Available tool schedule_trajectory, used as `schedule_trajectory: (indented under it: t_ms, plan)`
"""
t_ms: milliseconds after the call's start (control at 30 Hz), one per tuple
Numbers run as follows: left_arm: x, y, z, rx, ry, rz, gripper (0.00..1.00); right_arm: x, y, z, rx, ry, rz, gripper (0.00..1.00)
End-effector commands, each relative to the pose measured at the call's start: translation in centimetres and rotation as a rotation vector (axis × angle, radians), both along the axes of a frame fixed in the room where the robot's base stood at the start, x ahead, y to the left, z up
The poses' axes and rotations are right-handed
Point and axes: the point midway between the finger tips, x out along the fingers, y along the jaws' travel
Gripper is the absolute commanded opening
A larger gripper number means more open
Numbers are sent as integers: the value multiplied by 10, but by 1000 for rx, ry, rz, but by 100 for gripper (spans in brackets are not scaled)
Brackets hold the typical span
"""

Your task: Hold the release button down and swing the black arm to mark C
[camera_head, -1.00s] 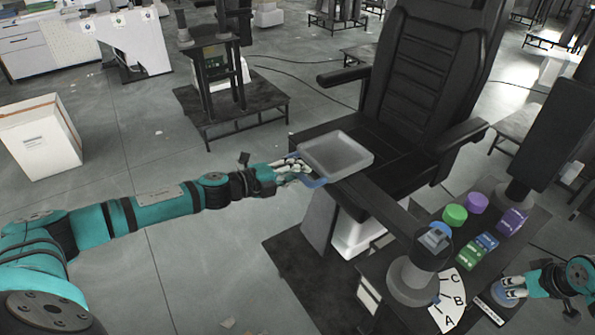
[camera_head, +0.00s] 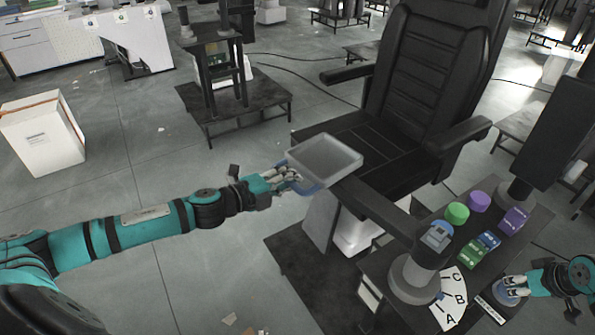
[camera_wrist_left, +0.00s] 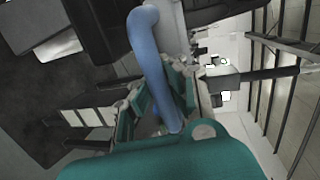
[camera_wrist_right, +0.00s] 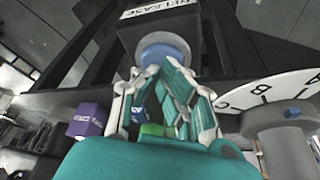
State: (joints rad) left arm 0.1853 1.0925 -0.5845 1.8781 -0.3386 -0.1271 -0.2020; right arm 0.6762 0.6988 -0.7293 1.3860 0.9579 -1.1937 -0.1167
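The black arm (camera_head: 375,208) runs from a grey post (camera_head: 412,281) to a pale grey tray (camera_head: 326,157) beside the seat. A blue handle (camera_head: 303,188) curves from the tray. My left gripper (camera_head: 290,178) is around this handle; the left wrist view shows the handle (camera_wrist_left: 151,70) between its fingers. My right gripper (camera_head: 511,288) is closed, its fingertips at the blue release button (camera_wrist_right: 165,50) below the RELEASE label (camera_wrist_right: 157,8). I cannot tell how far the button is pressed. The white dial (camera_head: 455,300) carries marks A, B and C. A small blue pointer (camera_head: 440,296) sits near B.
A black seat (camera_head: 420,90) stands behind the tray. Green (camera_head: 456,213) and purple (camera_head: 479,202) round pieces and small boxes sit on the console.

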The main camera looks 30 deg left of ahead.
Motion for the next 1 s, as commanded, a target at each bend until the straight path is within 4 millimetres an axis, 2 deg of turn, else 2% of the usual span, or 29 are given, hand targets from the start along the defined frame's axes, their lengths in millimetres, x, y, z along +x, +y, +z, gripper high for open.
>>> schedule_trajectory:
  t_ms: [33, 433, 700, 1000]
  plan:
    - [-14, -2, -5, -2, 11, 23, 0, -1, 0, -1, -1, 2, 0, 0]
    - [-102, -9, -2, -7, 8, 281, 0, -1, 0, -2, 0, 2, 0, 0]
    - [-164, -26, -3, -8, 10, 474, 0, -1, 0, -2, 0, 4, 1, 0]
    - [-207, -46, -3, -3, 11, 617, 0, -1, 0, -2, -1, 4, 0, 0]
